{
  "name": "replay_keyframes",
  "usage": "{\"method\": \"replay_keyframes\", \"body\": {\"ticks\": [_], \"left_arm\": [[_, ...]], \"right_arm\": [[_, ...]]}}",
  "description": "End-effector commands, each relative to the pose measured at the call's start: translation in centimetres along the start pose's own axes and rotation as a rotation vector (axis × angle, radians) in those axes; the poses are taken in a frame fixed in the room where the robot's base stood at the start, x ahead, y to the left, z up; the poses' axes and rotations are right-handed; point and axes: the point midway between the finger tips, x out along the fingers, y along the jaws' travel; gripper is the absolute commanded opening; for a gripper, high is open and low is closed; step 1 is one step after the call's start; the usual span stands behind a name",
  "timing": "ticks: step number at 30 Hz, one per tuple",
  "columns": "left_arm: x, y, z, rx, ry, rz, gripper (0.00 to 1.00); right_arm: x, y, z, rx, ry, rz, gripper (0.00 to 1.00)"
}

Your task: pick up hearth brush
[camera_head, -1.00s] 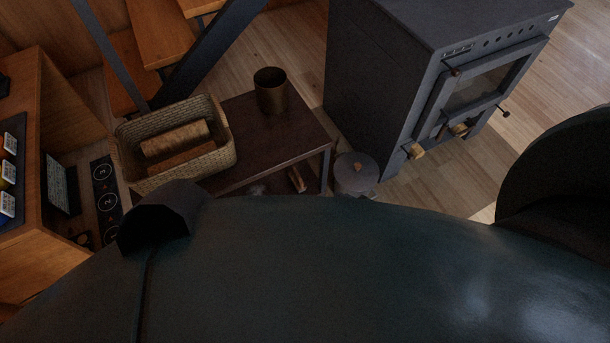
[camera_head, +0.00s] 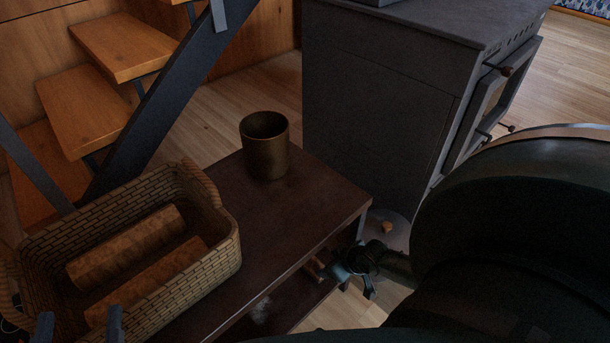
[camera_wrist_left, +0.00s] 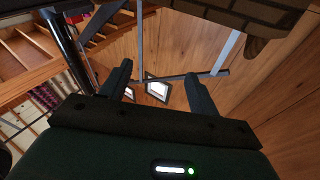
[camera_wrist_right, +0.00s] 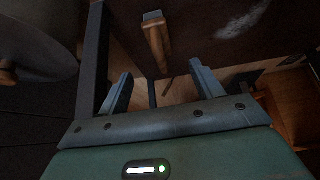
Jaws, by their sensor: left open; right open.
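A small wooden-handled object (camera_head: 318,267), which looks like the hearth brush, is under the dark side table near its right end. The right wrist view shows its wooden handle with a grey end (camera_wrist_right: 156,42) ahead of the fingers. My right gripper (camera_head: 357,288) is open beside it at the table's right end, with nothing visible between the fingers. Whether it touches the brush is unclear. My left gripper (camera_head: 80,322) is open at the front edge of the basket, low in the head view. Its wrist view shows empty fingers (camera_wrist_left: 160,76).
The side table (camera_head: 310,205) bears a woven basket (camera_head: 225,262) with logs and a brass-coloured cup (camera_head: 264,150). A dark stove (camera_head: 375,105) stands behind right. A lidded grey bucket (camera_head: 392,232) is close to my right gripper. Wooden stairs (camera_head: 85,105) rise at the left.

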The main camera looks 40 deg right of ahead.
Motion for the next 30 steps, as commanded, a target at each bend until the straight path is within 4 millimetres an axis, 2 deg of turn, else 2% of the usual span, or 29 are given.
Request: {"method": "replay_keyframes", "body": {"ticks": [7,9,13,19,30], "left_arm": [[0.1,0.5,0.6,-0.065,0.049,0.019,0.61],[0.6,0.2,-0.1,-0.045,0.096,0.024,0.61],[1.1,-0.3,-1.4,0.006,0.176,0.027,0.61],[1.5,-0.7,-2.3,0.048,0.241,0.030,0.61],[1.7,-1.3,-6.5,0.240,0.542,0.048,0.61]], "right_arm": [[5.2,0.0,0.2,0.003,0.002,-0.001,0.66],[6.2,0.0,0.2,0.003,0.002,-0.001,0.66],[7.3,0.0,0.1,0.000,0.002,0.000,0.66],[8.3,0.0,0.1,0.000,0.001,-0.001,0.66],[12.5,0.2,0.2,0.001,0.001,-0.001,0.66]]}}
